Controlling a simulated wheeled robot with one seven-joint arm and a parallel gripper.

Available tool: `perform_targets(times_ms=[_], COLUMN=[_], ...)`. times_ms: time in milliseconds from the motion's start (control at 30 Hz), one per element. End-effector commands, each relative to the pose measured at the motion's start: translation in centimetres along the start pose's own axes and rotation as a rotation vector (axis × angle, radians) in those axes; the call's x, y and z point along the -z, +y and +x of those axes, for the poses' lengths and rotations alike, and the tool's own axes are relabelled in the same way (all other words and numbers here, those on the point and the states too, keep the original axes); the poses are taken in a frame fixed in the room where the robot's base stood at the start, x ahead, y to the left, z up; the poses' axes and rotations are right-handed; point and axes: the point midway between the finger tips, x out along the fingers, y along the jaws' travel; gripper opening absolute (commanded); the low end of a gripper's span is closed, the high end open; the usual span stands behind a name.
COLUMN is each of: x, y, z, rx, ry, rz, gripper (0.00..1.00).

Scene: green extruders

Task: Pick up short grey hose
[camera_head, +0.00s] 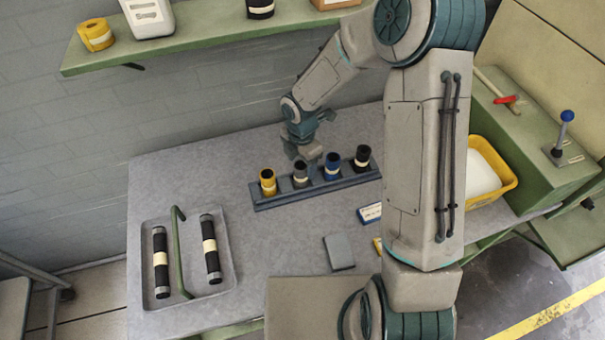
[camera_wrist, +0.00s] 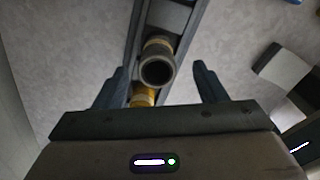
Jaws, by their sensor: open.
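The short grey hose (camera_head: 300,175) stands upright in a dark blue rack (camera_head: 327,187) on the table, between a yellow hose (camera_head: 267,182) and a blue hose (camera_head: 332,167). A black hose (camera_head: 362,157) stands at the rack's right end. My gripper (camera_head: 308,152) is just above the grey hose, pointing down. In the wrist view, the grey hose (camera_wrist: 157,70) shows its open round end and a pale band between the two spread fingers of my gripper (camera_wrist: 155,80). The fingers are open and appear apart from the hose. The yellow hose (camera_wrist: 143,97) shows partly behind it.
A tray (camera_head: 226,270) with two long black hoses (camera_head: 161,262) (camera_head: 211,249) and a green handle (camera_head: 178,250) lies at left. A grey block (camera_head: 339,252) lies in front. A yellow bin (camera_head: 508,180) stands at right. A green shelf (camera_head: 200,45) runs above the table.

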Motion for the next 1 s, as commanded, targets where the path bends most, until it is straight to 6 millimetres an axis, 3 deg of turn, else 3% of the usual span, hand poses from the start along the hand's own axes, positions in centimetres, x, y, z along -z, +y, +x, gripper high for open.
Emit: perform_targets(times_ms=[400,733,767,900,1000], x=[-0.1,-0.1,-0.1,-0.1,-0.1], y=[0.4,0.4,0.4,0.4,0.4], z=[4.7,4.9,4.9,4.9,4.9], rx=[0.0,0.0,0.0,0.0,-0.001], ry=[0.001,0.001,0.001,0.001,0.001], rz=[0.002,0.002,0.002,0.002,0.001], gripper=[0.65,0.65,0.59,0.2,0.1])
